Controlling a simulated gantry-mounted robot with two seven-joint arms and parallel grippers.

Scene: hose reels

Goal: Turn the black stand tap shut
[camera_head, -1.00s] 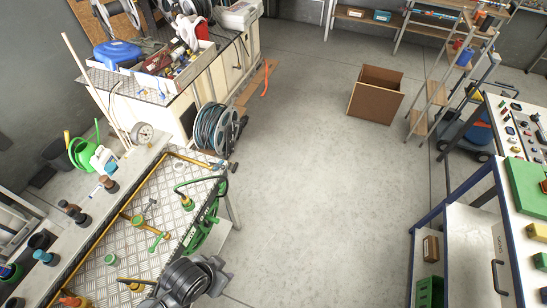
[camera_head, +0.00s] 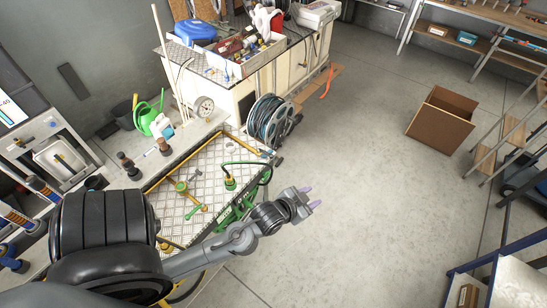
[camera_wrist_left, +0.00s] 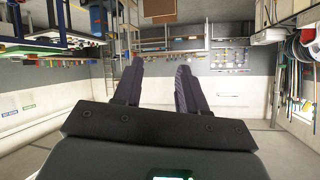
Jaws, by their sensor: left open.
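A yellow pipe (camera_head: 232,137) runs along the edges of a checker-plate bench top (camera_head: 207,172). A small black fitting (camera_head: 278,161) at its far right end looks like the black stand tap; its handle position is too small to tell. My left arm reaches in from the lower left across the front of the bench. My left gripper (camera_head: 311,196) is open and empty, beyond the bench's right edge over the floor, in front of and to the right of the black fitting. In the left wrist view the two fingers (camera_wrist_left: 161,68) stand apart with nothing between them.
A green-handled tap (camera_head: 182,188) and a green hose (camera_head: 250,165) are on the bench. A hose reel (camera_head: 271,122) stands behind it. A brown box (camera_head: 440,120) is on the floor; the middle floor is clear.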

